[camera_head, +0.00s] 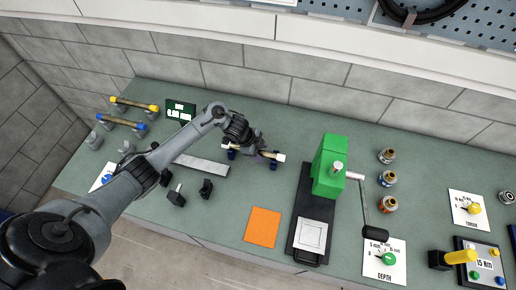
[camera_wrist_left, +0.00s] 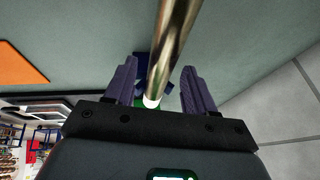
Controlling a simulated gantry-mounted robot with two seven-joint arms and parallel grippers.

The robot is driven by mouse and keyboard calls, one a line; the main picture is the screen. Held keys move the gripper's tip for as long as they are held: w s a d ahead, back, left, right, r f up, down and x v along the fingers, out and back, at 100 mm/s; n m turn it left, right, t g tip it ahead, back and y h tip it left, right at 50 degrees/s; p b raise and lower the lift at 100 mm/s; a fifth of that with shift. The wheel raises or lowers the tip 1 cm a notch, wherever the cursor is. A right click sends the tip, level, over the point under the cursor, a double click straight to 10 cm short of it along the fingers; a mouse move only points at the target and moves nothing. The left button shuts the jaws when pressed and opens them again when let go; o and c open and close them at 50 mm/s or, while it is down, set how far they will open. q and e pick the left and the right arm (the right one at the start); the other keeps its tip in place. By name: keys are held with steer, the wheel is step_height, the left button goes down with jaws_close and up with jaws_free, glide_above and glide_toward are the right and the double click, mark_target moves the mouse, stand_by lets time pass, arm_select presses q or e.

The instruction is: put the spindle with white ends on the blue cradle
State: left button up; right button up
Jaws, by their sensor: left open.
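The spindle with white ends (camera_head: 281,157) is a brass-coloured rod lying over the two dark blue supports of the blue cradle (camera_head: 273,166) near the middle of the bench. It appears to rest on them, though the contact is partly hidden by my gripper. My left gripper (camera_head: 259,153) is open above the spindle's middle. In the left wrist view the spindle (camera_wrist_left: 174,45) runs between the spread purple fingers (camera_wrist_left: 161,85), apart from both. Part of the blue cradle (camera_wrist_left: 143,66) shows beyond. My right gripper is out of view.
A yellow-ended spindle (camera_head: 133,104) and a blue-ended spindle (camera_head: 124,124) lie on stands at the left. A green press (camera_head: 328,165) stands just right of the cradle. An orange square (camera_head: 263,227) lies in front. Small bottles (camera_head: 387,179) stand further right.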

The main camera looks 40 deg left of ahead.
arm_select(q)
steer(key=v, duration=1.1)
steer(key=s+d+f+n+t+y, duration=0.1)
steer(key=s+d+f+n+t, duration=0.15)
steer(key=d, duration=0.45)
steer(key=s+d+f+n+t, duration=0.1)
steer(key=s+d, duration=0.2)
steer(key=d, duration=0.5)
steer(key=s+r+n+g+y, duration=0.1)
steer(key=s+r+n+g, duration=0.2)
steer(key=s, duration=1.4)
steer(key=n+g, duration=0.1)
steer(key=n, duration=0.3)
steer(key=shift+s+n+y+p, duration=0.3)
steer(key=shift+s+n+y, duration=0.05)
steer(key=shift+s+y, duration=0.05)
steer(key=shift+r, duration=0.1)
step_height(320, 180, up, 11)
steer(key=p, duration=1.1)
steer(key=shift+r, duration=0.15)
